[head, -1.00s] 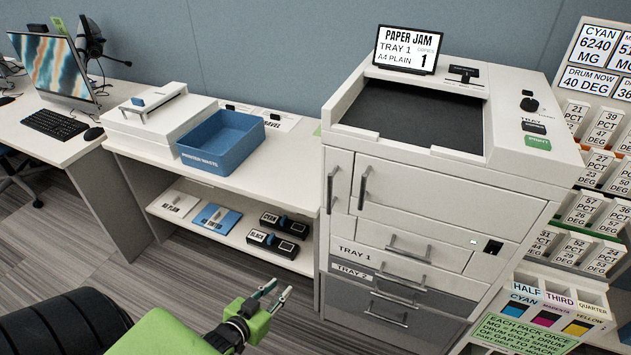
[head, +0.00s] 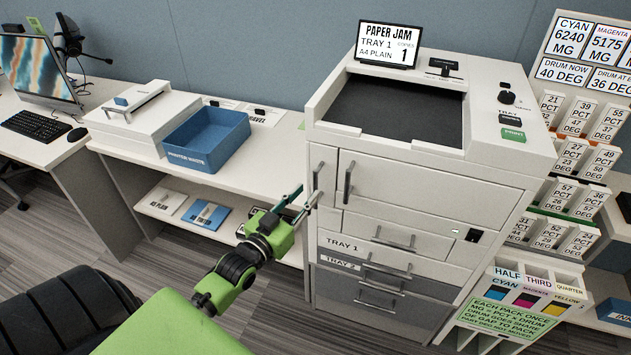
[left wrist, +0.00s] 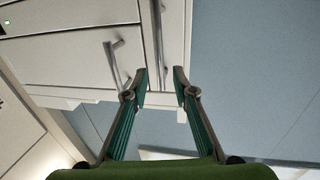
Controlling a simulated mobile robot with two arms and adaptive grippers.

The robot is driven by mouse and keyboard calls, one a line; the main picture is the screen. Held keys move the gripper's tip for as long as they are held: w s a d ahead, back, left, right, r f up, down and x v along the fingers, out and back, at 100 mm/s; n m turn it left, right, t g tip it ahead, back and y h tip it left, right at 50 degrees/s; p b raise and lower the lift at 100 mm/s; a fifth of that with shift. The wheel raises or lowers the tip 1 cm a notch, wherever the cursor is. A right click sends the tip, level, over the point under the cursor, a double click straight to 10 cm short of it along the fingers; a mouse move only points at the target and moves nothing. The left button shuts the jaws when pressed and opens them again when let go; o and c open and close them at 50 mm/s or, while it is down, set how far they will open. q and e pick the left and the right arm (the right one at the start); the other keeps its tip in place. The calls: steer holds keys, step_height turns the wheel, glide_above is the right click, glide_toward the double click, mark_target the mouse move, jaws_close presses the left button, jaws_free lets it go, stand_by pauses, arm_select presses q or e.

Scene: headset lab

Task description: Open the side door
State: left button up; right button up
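The side door (head: 328,180) is the narrow white panel at the left of the copier's front, and it looks closed. Its dark upright handle (head: 318,176) also shows in the left wrist view (left wrist: 158,28). My left gripper (head: 301,199) is open and empty, with its fingertips close to the lower end of that handle in the head view. In the left wrist view the open fingers (left wrist: 161,78) point toward the handle, which appears beyond the tips. I cannot tell whether they touch it. My right gripper is not in view.
The wider front door's handle (head: 348,181) is just right of the side door. Tray drawers (head: 385,265) lie below. A white bench (head: 255,150) with a blue bin (head: 207,140) stands left of the copier. A label rack (head: 575,155) stands at the right.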

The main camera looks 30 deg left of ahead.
mark_target(314, 185)
arm_select(q)
steer(key=w, duration=0.5)
steer(key=shift+w+a, duration=0.1)
steer(key=shift+w, duration=0.3)
jaws_close()
